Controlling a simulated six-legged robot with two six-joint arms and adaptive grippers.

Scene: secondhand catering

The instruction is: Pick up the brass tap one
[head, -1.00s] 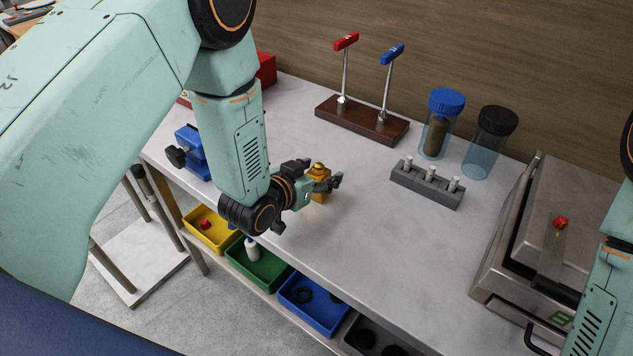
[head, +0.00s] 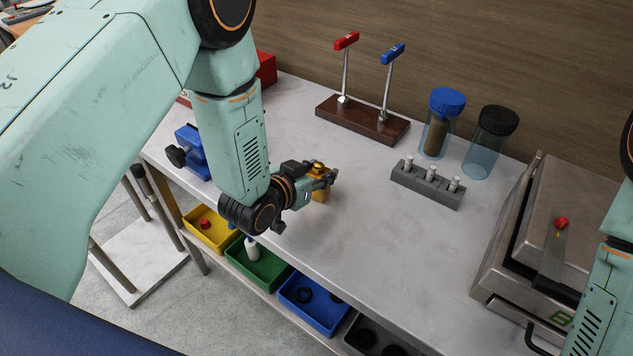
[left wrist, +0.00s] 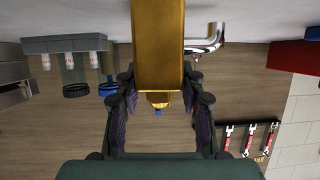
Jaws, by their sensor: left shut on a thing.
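The brass tap (head: 319,195) stands on the grey bench top near its front middle, a small gold-coloured body partly hidden by my gripper. My left gripper (head: 326,174) is shut on its upper part. In the left wrist view the gold body (left wrist: 158,45) runs down between my two dark fingers (left wrist: 160,103), with a narrower knob with a blue tip at its lower end. A bent chrome pipe (left wrist: 207,38) shows beside it; I cannot tell if it joins the tap. My right arm shows at the right edge, but its gripper is out of view.
Behind stand a wooden block (head: 362,120) with red- and blue-handled levers, a blue-lidded jar (head: 445,105), a black-lidded jar (head: 487,150) and a grey rack (head: 427,187). A metal press-like appliance (head: 545,240) is at right. Coloured bins (head: 262,273) sit below the front edge.

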